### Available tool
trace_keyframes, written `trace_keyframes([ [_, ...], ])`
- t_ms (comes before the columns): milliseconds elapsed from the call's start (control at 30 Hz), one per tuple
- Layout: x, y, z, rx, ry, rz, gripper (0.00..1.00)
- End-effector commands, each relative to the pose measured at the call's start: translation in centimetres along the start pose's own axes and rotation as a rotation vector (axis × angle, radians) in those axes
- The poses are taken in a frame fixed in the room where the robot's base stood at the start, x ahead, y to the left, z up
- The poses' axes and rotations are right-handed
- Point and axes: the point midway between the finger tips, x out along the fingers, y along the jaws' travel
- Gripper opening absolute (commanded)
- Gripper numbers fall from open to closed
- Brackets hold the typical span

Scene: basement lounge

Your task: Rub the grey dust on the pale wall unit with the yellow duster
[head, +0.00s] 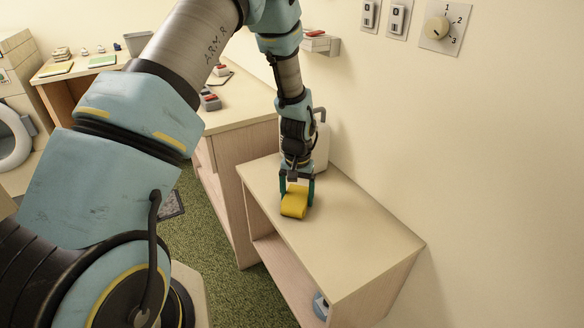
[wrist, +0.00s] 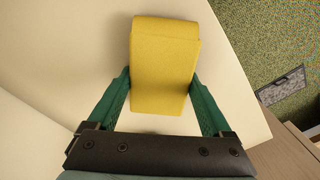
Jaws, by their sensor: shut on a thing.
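The yellow duster (head: 294,204) is held in my gripper (head: 297,190), whose green fingers are closed on its two sides. In the wrist view the duster (wrist: 164,65) sits squarely between the fingers. It is at or just above the top of the pale wall unit (head: 362,232), near the unit's left edge; I cannot tell whether it touches. The unit's top also shows in the wrist view (wrist: 85,55). I see no grey dust on the visible part of the top; the area under the duster is hidden.
A white container (head: 321,145) stands behind my gripper, partly hidden. A taller desk (head: 240,108) with small red and grey items adjoins at the back left. The wall (head: 470,150) closes off the right side. A blue object (head: 320,306) sits in the unit's lower shelf.

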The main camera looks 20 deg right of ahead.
Motion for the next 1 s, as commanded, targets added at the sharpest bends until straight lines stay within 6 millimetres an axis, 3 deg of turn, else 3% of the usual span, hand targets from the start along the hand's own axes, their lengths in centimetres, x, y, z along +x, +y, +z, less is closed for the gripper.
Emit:
trace_keyframes([
  [67,0.0,-0.2,-0.1,0.0,-0.001,0.0,0.23],
  [233,-2.9,-0.2,-0.4,0.001,0.005,0.001,0.23],
  [700,-6.9,-0.4,-0.9,-0.001,0.002,0.0,0.23],
  [1000,-8.3,-0.5,-1.0,0.0,0.0,0.0,0.23],
])
